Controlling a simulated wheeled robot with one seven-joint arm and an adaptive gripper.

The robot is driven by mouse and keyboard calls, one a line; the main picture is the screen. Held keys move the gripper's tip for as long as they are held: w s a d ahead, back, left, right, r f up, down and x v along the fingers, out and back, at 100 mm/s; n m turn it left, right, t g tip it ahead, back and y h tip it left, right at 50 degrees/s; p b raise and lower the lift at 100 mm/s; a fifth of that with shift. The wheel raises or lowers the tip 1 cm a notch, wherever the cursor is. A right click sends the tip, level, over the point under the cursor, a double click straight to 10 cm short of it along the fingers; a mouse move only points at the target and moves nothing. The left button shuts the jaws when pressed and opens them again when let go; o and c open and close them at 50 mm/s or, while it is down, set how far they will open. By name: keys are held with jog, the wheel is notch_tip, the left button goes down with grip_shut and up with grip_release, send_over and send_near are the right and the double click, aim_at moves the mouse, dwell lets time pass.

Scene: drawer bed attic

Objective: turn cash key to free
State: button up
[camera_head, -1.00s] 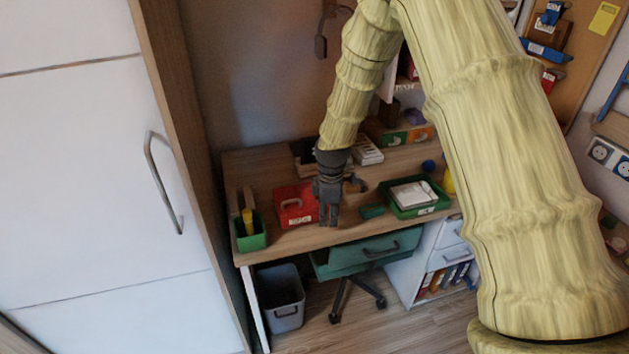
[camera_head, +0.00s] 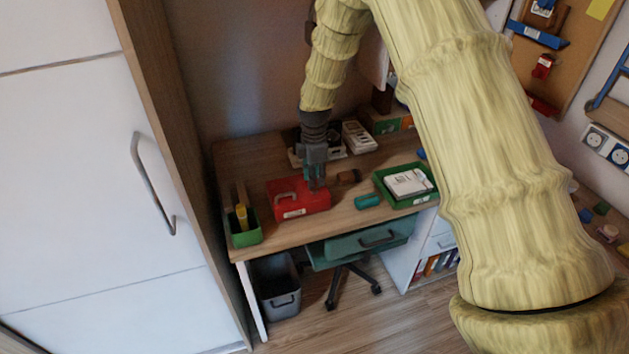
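A red cash box (camera_head: 285,206) with a grey handle and a pale label lies on the wooden desk (camera_head: 270,236). My gripper (camera_head: 315,187) points down at the right end of the red box, its fingertips at or just above the top. A key is too small to make out there, and the gripper covers that spot. Whether the fingers touch the box or hold something I cannot tell.
A green holder (camera_head: 246,238) stands left of the box. A teal block (camera_head: 367,201) and a green tray (camera_head: 408,200) with white paper lie to the right. A white cupboard (camera_head: 80,190) stands at left.

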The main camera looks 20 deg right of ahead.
jog(key=shift+f, duration=1.4)
grip_shut()
